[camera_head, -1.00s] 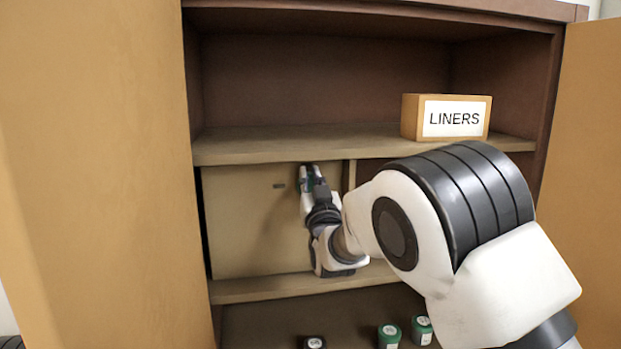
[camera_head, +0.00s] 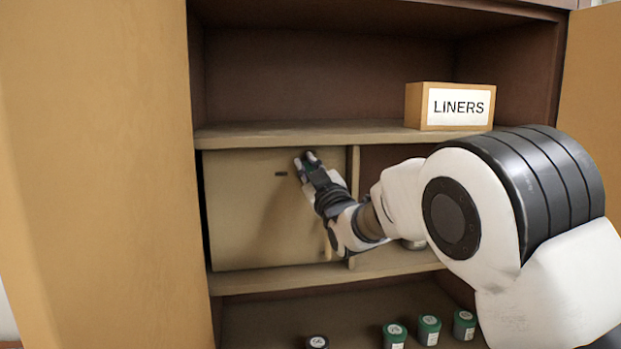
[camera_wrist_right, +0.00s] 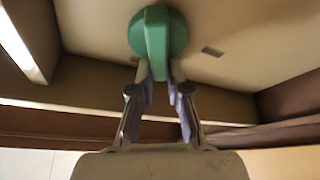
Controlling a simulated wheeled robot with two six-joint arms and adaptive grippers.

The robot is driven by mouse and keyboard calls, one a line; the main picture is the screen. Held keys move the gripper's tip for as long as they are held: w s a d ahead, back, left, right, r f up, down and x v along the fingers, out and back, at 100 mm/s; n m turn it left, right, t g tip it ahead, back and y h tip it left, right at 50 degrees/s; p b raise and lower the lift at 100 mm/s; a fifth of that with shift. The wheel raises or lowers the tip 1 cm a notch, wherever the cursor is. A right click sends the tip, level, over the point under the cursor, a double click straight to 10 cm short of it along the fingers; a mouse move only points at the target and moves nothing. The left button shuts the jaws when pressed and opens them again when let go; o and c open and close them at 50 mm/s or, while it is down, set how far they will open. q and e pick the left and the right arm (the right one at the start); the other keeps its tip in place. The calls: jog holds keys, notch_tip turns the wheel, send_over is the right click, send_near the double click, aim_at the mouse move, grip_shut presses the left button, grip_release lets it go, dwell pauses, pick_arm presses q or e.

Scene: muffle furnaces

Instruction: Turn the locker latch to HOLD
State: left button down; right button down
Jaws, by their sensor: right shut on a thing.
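The locker (camera_head: 240,215) is a tan panel door in the middle bay of the cabinet. Its latch (camera_wrist_right: 156,38) is a green round knob with a raised bar, seen in the right wrist view. In the head view most of the latch is hidden by my gripper. My right gripper (camera_head: 308,162) is at the upper right of the locker door; its fingers (camera_wrist_right: 159,82) are closed on the latch's bar. A short dark mark (camera_wrist_right: 212,51) is on the door beside the latch; it also shows in the head view (camera_head: 281,174). I cannot read a HOLD label. My left gripper is not in view.
A box labelled LINERS (camera_head: 451,107) stands on the upper shelf (camera_head: 300,134). Several small lidded jars, among them a green one (camera_head: 428,329), stand at the bottom. Open tan doors flank the cabinet at left (camera_head: 90,180) and right (camera_head: 590,110).

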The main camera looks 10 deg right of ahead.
jog(key=n+g+y+b, duration=0.1)
jog(key=n, duration=0.2)
jog(key=f+n+g+b, duration=0.1)
jog(key=n, duration=0.2)
jog(key=a+n+g+y+b, duration=0.1)
jog(key=n, duration=0.2)
jog(key=shift+f+y, duration=0.3)
jog(key=n, duration=0.1)
jog(key=n+g, duration=0.1)
jog(key=shift+a+f+n, duration=0.15)
jog(key=shift+f+n, duration=0.05)
jog(key=shift+n, duration=0.2)
jog(key=shift+f+n+g, duration=0.25)
jog(key=shift+n+g, duration=0.25)
jog(key=shift+n, duration=0.8)
jog(key=c, duration=1.1)
grip_release()
jog(key=shift+c, duration=0.2)
jog(key=shift+w, duration=0.1)
